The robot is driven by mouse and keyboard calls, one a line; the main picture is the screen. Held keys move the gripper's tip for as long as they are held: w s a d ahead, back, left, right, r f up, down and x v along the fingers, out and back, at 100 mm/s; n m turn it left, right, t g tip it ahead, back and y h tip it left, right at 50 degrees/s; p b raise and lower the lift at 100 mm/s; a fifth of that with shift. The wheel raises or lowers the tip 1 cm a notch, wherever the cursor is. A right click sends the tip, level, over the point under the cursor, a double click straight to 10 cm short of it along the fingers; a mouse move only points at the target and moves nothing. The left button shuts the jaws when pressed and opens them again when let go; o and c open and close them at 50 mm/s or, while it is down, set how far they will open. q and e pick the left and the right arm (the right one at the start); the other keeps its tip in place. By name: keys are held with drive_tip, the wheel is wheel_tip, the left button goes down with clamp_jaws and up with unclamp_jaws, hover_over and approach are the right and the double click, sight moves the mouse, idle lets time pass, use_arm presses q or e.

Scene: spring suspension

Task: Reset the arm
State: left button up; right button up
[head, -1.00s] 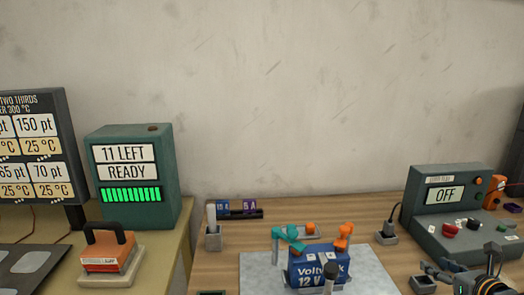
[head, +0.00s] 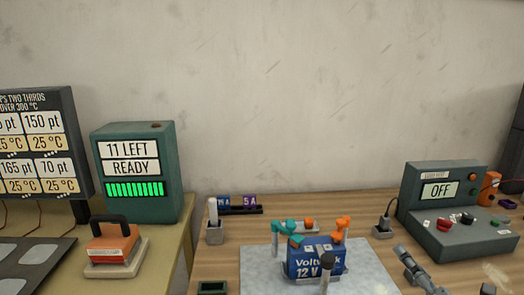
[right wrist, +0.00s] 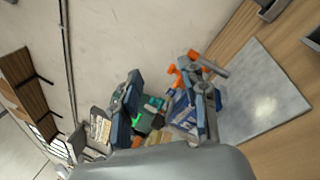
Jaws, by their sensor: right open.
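My right gripper (head: 412,266) is partly in the head view at the lower right, over the bench in front of the green OFF unit (head: 462,230). In the right wrist view its two fingers (right wrist: 165,95) stand apart with nothing held between them. Beyond them a blue battery (right wrist: 184,112) and orange parts show partly hidden. In the head view the blue 12 V battery (head: 314,262) stands on a pale mat (head: 262,268), with a teal clamp (head: 284,228) and an orange clamp (head: 342,225) at its top. My left gripper is not in view.
A green box (head: 138,175) reading 11 LEFT READY stands at the left. An orange handled block (head: 112,248) sits before it. A grey cup (head: 214,228) and fuse rack (head: 240,208) stand at the bench's back. A black plug (head: 384,226) stands right of the mat.

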drive_tip(key=s+d+f+m+g+h, duration=0.4)
drive_tip(key=s+f+m+g+h, duration=0.55)
drive_tip(key=m, duration=1.45)
drive_tip(key=s+a+f+m+g+y, duration=0.3)
drive_tip(key=s+a+f+g+y, duration=0.3)
drive_tip(key=s+a+f, duration=1.15)
wheel_tip(320, 180, down, 24)
drive_tip(key=s+d+r+g+h, duration=0.1)
drive_tip(key=s+d+g, duration=0.1)
drive_tip(key=s+d+f+g, duration=0.1)
drive_tip(key=s+d+f, duration=0.2)
drive_tip(key=s+f, duration=1.3)
drive_tip(key=shift+s+f, duration=0.35)
drive_tip(key=shift+f, duration=0.55)
drive_tip(key=shift+h, duration=0.25)
